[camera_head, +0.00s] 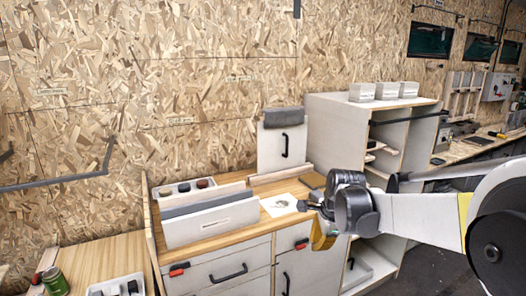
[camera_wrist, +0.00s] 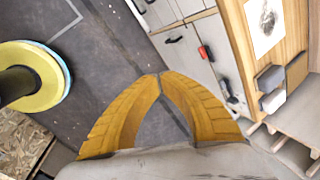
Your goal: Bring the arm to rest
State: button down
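My arm reaches in from the right edge of the head view, stretched roughly level in front of the wooden workbench (camera_head: 222,243). My gripper (camera_head: 322,240) hangs at its end, in front of the bench's drawers and near the bench's right end. In the wrist view my gripper (camera_wrist: 160,76) shows two orange fingers that curve inward and meet at the tips. Nothing is held between them; grey floor (camera_wrist: 155,125) shows through the gap behind the tips.
The bench bears a tray of small items (camera_head: 183,188), a pale upright board (camera_head: 210,224) and a sheet with a dark print (camera_head: 283,204). An open shelf unit (camera_head: 333,128) stands right of it. A green can (camera_head: 55,283) stands at lower left. Floor (camera_head: 437,270) is clear at lower right.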

jog(key=s+d+r+n+t, duration=0.1)
jog(key=s+r+n, duration=0.3)
jog(key=s, duration=0.4)
jog(key=s+d+r+n+t, duration=0.1)
jog(key=s+r+n, duration=0.25)
jog(key=s, duration=0.35)
jog(key=s+d+f+n+t+h, duration=0.1)
jog(key=s+f+n, duration=0.2)
jog(key=s+n, duration=0.6)
jog(key=s, duration=0.4)
jog(key=shift+d+n, duration=0.1)
jog(key=shift+n, duration=0.15)
